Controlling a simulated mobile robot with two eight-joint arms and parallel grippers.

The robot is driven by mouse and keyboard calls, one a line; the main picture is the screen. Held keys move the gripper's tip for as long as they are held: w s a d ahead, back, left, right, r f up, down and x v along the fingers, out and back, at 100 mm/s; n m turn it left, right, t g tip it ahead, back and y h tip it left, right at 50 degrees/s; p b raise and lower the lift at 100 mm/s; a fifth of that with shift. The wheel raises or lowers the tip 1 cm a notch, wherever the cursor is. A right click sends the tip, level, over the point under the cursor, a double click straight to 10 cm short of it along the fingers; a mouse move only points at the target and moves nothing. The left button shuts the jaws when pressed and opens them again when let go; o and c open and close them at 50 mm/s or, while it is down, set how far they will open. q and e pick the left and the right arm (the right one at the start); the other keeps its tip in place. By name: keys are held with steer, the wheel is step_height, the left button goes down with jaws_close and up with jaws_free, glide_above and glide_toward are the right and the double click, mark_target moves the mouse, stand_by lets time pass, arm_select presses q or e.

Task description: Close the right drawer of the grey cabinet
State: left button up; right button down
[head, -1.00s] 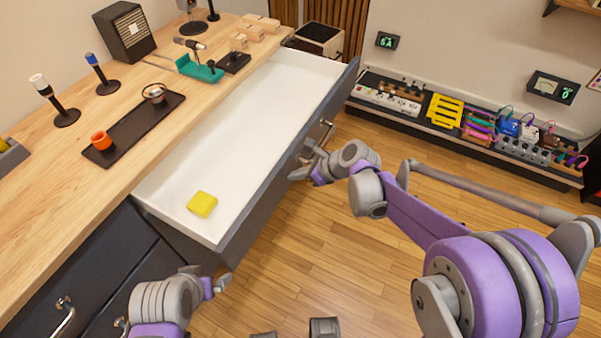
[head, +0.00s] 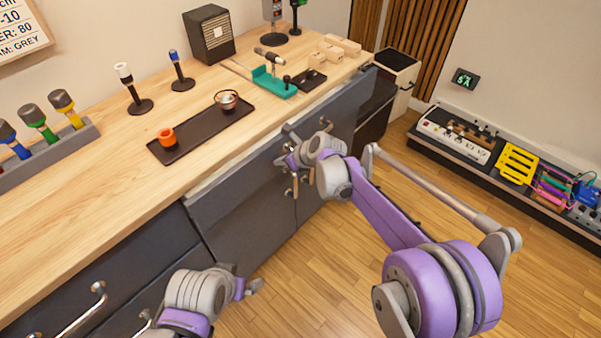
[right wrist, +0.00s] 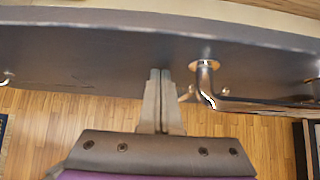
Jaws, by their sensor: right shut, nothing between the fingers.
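The grey cabinet's right drawer (head: 235,200) is nearly in, with a thin pale strip of its inside showing along the top edge under the wooden counter. My right gripper (head: 285,165) is at the outer face of the drawer front, partly hidden by its own wrist. In the right wrist view its fingers (right wrist: 160,76) are shut and empty, tips at the dark front (right wrist: 90,55); contact is likely but not certain. The metal drawer handle (right wrist: 207,85) is just right of the fingers, not gripped. My left gripper (head: 247,288) hangs low before the cabinet; its opening is unclear.
A low pedal shelf (head: 470,165) stands along the right wall. Wooden floor (head: 320,270) is clear between.

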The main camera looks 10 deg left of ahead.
steer(key=w+a, duration=0.1)
steer(key=a, duration=0.1)
steer(key=w+a, duration=0.2)
steer(key=shift+a, duration=0.25)
steer(key=shift+w+a+r, duration=0.1)
